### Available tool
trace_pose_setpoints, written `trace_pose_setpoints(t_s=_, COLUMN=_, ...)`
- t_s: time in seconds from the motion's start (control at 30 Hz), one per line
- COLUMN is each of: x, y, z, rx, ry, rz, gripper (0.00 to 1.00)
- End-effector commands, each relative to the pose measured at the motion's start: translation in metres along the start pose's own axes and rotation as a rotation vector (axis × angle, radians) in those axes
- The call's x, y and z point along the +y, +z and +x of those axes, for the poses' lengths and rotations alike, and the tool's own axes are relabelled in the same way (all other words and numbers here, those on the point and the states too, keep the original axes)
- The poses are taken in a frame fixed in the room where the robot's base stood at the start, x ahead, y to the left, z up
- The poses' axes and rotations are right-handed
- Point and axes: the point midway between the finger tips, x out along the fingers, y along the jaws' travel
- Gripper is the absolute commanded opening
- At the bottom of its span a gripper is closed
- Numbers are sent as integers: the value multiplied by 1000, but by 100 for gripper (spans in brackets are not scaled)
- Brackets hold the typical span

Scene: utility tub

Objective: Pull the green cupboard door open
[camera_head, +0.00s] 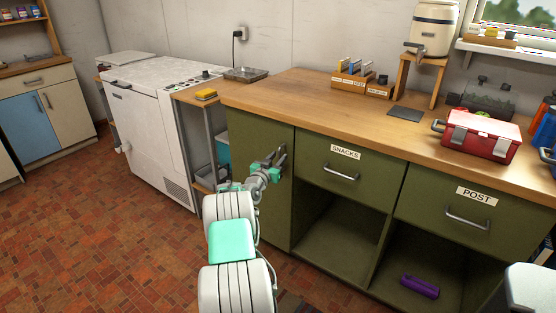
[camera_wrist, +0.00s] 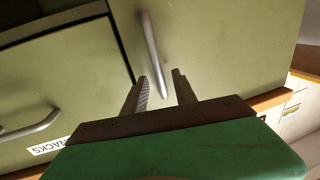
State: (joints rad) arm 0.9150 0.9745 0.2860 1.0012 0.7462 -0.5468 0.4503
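The green cupboard door (camera_head: 252,170) is the tall panel at the left end of the green unit, and it looks shut. It fills the upper middle of the wrist view (camera_wrist: 225,45). Its grey bar handle (camera_wrist: 152,50) runs lengthwise there, and one end lies between my fingertips in the picture. My gripper (camera_wrist: 160,80) is open, with a finger on each side of that end and no clear contact. I cannot tell how deep the handle sits between them. In the head view my gripper (camera_head: 277,167) is at the handle and partly hides it.
To the right are the SNACKS drawer (camera_head: 345,170) and POST drawer (camera_head: 463,210) above open shelves, one with a purple object (camera_head: 419,286). A metal stand (camera_head: 207,150) and white chest (camera_head: 150,130) are left. Tiled floor (camera_head: 110,245) in front is clear.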

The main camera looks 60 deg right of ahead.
Motion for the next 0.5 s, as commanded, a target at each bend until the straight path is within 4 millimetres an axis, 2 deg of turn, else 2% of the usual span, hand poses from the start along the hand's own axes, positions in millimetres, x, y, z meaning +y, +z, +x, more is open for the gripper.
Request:
trace_pose_setpoints(t_s=0.27, x=-1, y=0, z=4, rx=0, ry=-1, rz=-1, gripper=33)
trace_pose_setpoints(t_s=0.5, x=-1, y=0, z=4, rx=-1, ry=-2, rz=-1, gripper=15)
